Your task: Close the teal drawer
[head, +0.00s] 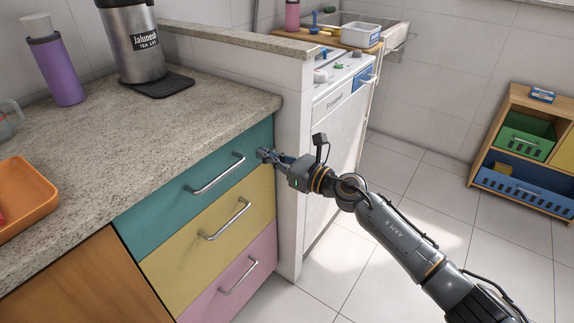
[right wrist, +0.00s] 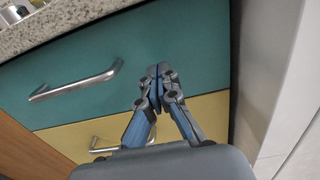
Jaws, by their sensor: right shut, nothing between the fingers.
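The teal drawer (head: 160,215) is the top drawer of the counter cabinet, with a silver bar handle (head: 217,174). Its front looks flush with the yellow drawer below. My right gripper (head: 264,155) is at the right end of the teal front, right of the handle, fingers pointing at it. In the right wrist view, the shut, empty fingertips (right wrist: 157,75) lie over the lower part of the teal front (right wrist: 185,45); whether they touch it is unclear. The handle (right wrist: 78,84) is left of them. My left gripper is not in view.
Yellow (head: 185,245) and pink (head: 232,285) drawers sit below. The granite counter (head: 150,120) holds a steel tea urn (head: 132,45), a purple bottle (head: 56,70) and an orange tray (head: 40,205). A white appliance (head: 335,150) stands beyond the partition.

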